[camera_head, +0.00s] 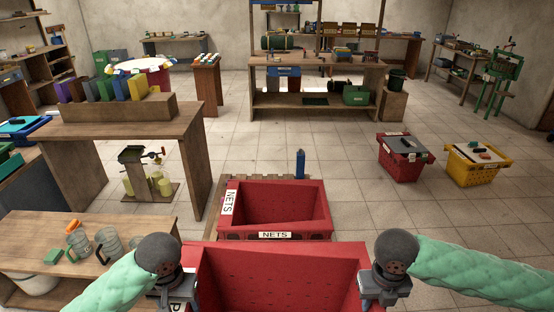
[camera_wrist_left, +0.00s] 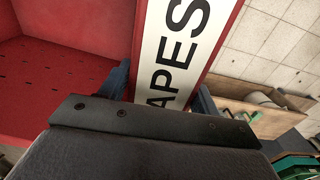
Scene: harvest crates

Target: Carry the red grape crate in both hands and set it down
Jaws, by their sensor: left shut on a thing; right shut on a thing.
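The red grape crate (camera_head: 280,275) is at the bottom middle of the head view, close to my body, its lower part cut off by the frame. Its visible inside is bare. In the left wrist view its white label (camera_wrist_left: 180,48) reads "APES". My left gripper (camera_head: 175,288) is shut on the crate's left wall, with blue fingers on both sides of it in the left wrist view (camera_wrist_left: 165,98). My right gripper (camera_head: 378,290) is shut on the right wall. The crate's underside and what is below it are hidden.
A red "NETS" crate (camera_head: 274,236) stands just ahead on a wooden pallet (camera_head: 245,178), with a blue bottle (camera_head: 300,164) behind it. A low bench with jars (camera_head: 40,232) is at left. A red crate (camera_head: 402,168) and yellow crate (camera_head: 472,174) stand at right. Open floor lies between.

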